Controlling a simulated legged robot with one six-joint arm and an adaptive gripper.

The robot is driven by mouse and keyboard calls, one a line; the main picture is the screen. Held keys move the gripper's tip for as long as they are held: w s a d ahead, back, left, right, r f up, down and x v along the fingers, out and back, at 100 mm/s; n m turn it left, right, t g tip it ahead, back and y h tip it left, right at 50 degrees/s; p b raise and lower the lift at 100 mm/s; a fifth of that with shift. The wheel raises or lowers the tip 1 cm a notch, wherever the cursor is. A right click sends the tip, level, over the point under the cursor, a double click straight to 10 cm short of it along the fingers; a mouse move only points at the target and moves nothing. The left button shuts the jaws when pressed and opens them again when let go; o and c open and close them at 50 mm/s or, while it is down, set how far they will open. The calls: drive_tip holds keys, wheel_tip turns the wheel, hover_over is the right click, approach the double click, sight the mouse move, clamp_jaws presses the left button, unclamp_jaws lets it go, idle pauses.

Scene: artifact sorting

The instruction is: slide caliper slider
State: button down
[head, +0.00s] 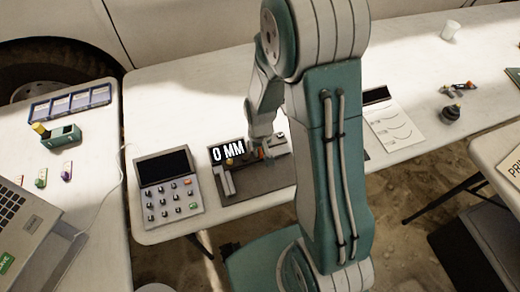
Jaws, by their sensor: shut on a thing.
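The caliper (224,180) lies on a dark mat (246,192) on the middle table. Its display (229,151) reads "0 MM". A small orange part and a yellowish part show near the display, beside the gripper. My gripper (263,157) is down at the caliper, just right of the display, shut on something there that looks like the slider. The fingertips are small and partly hidden, so the exact contact is unclear. My arm covers the right part of the mat.
A keypad device (168,188) stands left of the mat. A white sheet with curves (396,124) lies to the right. A dark small object (450,114) and a white cup (450,30) are farther right. A laptop (32,228) sits on the left table.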

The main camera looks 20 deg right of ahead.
sight(280, 151)
drive_tip(key=d, duration=0.7)
drive_tip(key=shift+d, duration=0.1)
drive_tip(key=c, duration=0.6)
unclamp_jaws()
drive_tip(key=shift+a, duration=0.2)
drive_tip(key=shift+c, duration=0.2)
drive_tip(key=shift+d+r, duration=0.1)
drive_tip(key=shift+r, duration=0.25)
wheel_tip(280, 151, up, 11)
